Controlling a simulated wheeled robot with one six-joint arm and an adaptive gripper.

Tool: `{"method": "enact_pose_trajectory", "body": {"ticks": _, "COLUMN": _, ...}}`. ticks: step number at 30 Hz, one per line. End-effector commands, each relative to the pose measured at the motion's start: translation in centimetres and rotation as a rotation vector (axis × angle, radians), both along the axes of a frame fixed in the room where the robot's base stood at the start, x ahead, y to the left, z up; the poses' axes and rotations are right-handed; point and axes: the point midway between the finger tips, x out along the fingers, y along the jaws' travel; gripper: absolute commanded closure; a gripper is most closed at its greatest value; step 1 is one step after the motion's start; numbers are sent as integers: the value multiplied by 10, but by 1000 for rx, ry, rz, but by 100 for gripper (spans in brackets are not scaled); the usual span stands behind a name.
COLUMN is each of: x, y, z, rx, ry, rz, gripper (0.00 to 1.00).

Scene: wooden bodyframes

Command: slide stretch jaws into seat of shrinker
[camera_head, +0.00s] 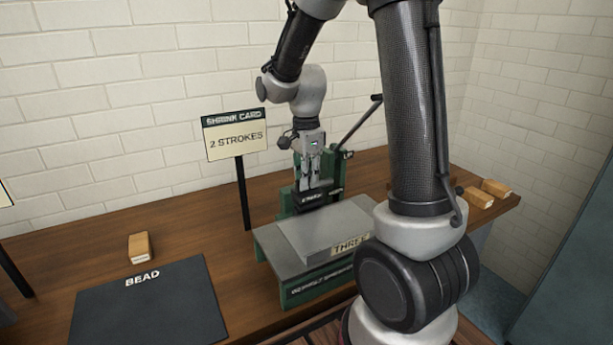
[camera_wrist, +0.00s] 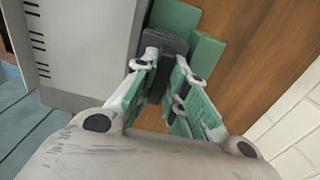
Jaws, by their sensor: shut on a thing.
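The green shrinker (camera_head: 290,297) stands on the bench, with a grey block marked "THREE" (camera_head: 325,232) on its front deck and a lever at its back right. My gripper (camera_head: 313,186) points down over the back of the shrinker, behind the block. It is shut on the dark stretch jaws (camera_head: 315,198), which sit at or just above the green frame. In the wrist view the dark jaws (camera_wrist: 163,45) show between my fingers (camera_wrist: 165,85), with green parts of the shrinker (camera_wrist: 205,60) beside them. I cannot tell whether the jaws touch the seat.
A "SHRINK CARD" sign reading "2 STROKES" (camera_head: 235,138) stands left of the shrinker on a dark post. A dark "BEAD" mat (camera_head: 150,310) and a wooden block (camera_head: 139,247) lie at the left. More wooden blocks (camera_head: 480,197) lie at the right. A brick wall stands behind.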

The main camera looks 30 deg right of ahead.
Motion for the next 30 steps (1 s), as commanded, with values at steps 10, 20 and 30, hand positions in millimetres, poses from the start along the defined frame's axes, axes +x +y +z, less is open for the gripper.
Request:
{"method": "enact_pose_trajectory", "body": {"ticks": 10, "x": 0, "y": 0, "z": -7, "rx": 0, "ry": 0, "rz": 0, "gripper": 100}}
{"method": "enact_pose_trajectory", "body": {"ticks": 20, "x": 0, "y": 0, "z": -13, "rx": 0, "ry": -1, "rz": 0, "gripper": 100}}
{"method": "enact_pose_trajectory", "body": {"ticks": 30, "x": 0, "y": 0, "z": -13, "rx": 0, "ry": 0, "rz": 0, "gripper": 61}}
